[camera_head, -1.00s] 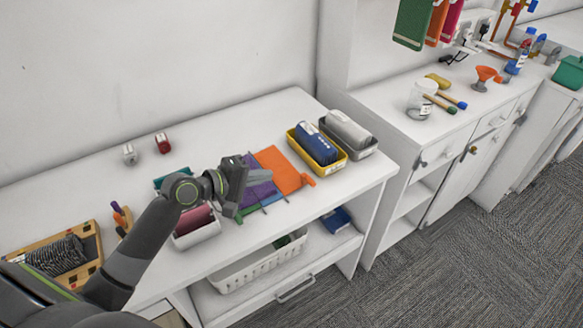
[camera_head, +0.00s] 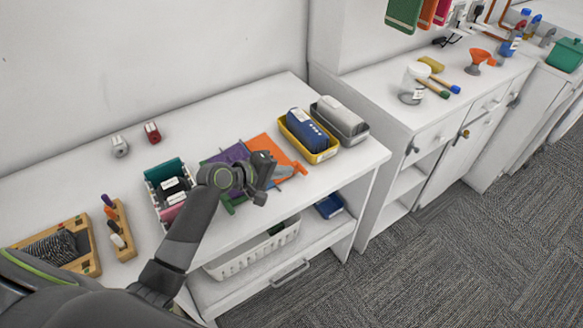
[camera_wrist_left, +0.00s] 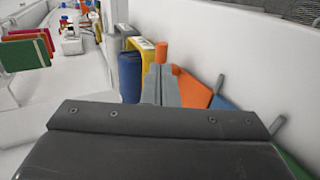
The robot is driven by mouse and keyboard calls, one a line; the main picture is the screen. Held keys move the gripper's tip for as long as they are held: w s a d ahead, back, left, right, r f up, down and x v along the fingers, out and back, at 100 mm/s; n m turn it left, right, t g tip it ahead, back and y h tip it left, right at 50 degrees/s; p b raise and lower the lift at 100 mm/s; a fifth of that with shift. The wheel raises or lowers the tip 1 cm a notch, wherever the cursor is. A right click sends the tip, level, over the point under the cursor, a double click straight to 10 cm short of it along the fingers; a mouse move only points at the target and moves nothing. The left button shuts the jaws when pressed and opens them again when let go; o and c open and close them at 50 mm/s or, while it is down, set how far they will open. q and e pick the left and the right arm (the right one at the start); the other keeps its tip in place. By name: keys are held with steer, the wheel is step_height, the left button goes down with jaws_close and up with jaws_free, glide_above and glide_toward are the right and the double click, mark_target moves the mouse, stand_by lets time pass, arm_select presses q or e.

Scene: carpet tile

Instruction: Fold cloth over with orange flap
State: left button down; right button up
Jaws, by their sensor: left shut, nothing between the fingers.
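The cloth lies on the white worktop, with a purple part (camera_head: 231,155) and an orange flap (camera_head: 268,146) at its right. A small orange tab (camera_head: 301,168) sticks out at the flap's front right. Blue and green parts show near its front edge. My left gripper (camera_head: 266,178) is shut and empty, over the front of the cloth, hiding part of it. In the left wrist view its fingers (camera_wrist_left: 160,83) are together, with the orange flap (camera_wrist_left: 193,90) just right of them and the tab behind the tips. I cannot tell whether they touch the cloth. My right gripper is out of view.
Right of the cloth stand a yellow bin (camera_head: 320,152) with a blue item and a grey bin (camera_head: 348,140). A white basket (camera_head: 160,198) of rolls stands to its left. A wooden marker rack (camera_head: 122,240) is further left. The worktop behind is mostly clear.

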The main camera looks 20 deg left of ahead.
mark_target(301, 171)
arm_select(q)
steer(key=shift+x, duration=1.45)
steer(key=shift+w, duration=0.1)
steer(key=shift+f, duration=0.1)
steer(key=shift+w+d+f, duration=0.25)
steer(key=shift+w+d, duration=0.1)
steer(key=shift+w, duration=0.05)
steer(key=shift+s+p, duration=0.1)
steer(key=shift+p, duration=0.25)
steer(key=shift+f, duration=0.15)
